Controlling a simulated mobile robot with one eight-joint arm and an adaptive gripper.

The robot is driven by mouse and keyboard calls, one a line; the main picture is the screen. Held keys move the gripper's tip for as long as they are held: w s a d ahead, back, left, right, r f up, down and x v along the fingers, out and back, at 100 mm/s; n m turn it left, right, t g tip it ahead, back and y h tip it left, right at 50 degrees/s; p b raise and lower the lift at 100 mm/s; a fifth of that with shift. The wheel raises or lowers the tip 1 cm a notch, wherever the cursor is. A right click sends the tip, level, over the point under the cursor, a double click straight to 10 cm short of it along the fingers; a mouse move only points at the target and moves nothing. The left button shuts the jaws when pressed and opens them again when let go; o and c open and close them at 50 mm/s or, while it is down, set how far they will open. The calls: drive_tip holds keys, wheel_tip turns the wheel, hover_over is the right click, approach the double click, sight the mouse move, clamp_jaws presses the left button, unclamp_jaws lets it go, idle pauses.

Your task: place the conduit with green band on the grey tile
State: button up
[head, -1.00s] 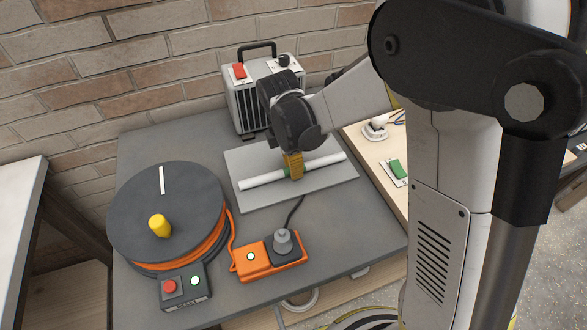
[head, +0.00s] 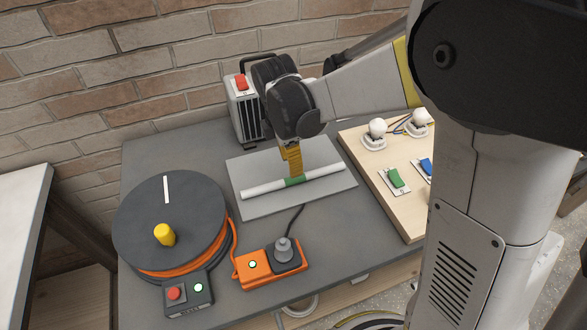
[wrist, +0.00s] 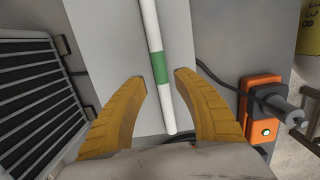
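The white conduit with a green band (head: 265,189) lies across the grey tile (head: 270,209), its whole length within the tile's outline in the head view. In the wrist view the conduit (wrist: 150,25) runs past the fingertips, its green band between and beyond them, with the tile (wrist: 100,35) behind it. My gripper (head: 291,166) is above and behind the conduit's middle in the head view. Its yellow fingers (wrist: 160,80) are spread apart in the wrist view, with nothing gripped. The fingers appear clear of the conduit.
A cable reel (head: 170,215) and an orange socket box (head: 255,268) with a grey plug stand in front of the tile. A grey box with a red switch (head: 241,83) stands behind. A wooden board (head: 400,215) with switches and bulbs is at right.

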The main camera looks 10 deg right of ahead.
sight(289, 179)
drive_tip(key=s+d+r+m+t+y+p, duration=0.1)
drive_tip(key=s+d+r+m, duration=0.25)
drive_tip(key=r, duration=0.25)
drive_tip(key=s+d+r+m+t, duration=0.2)
drive_tip(key=s+r+m, duration=0.1)
drive_tip(key=r+m, duration=0.25)
drive_tip(key=s+d+r+m+t, duration=0.2)
drive_tip(key=s+d+m+t, duration=0.2)
drive_tip(key=s+m, duration=0.4)
drive_tip(key=d+m, duration=0.1)
drive_tip(key=m, duration=0.2)
drive_tip(key=shift+s+d, duration=0.3)
drive_tip(key=shift+d, duration=0.05)
drive_tip(key=shift+d, duration=0.1)
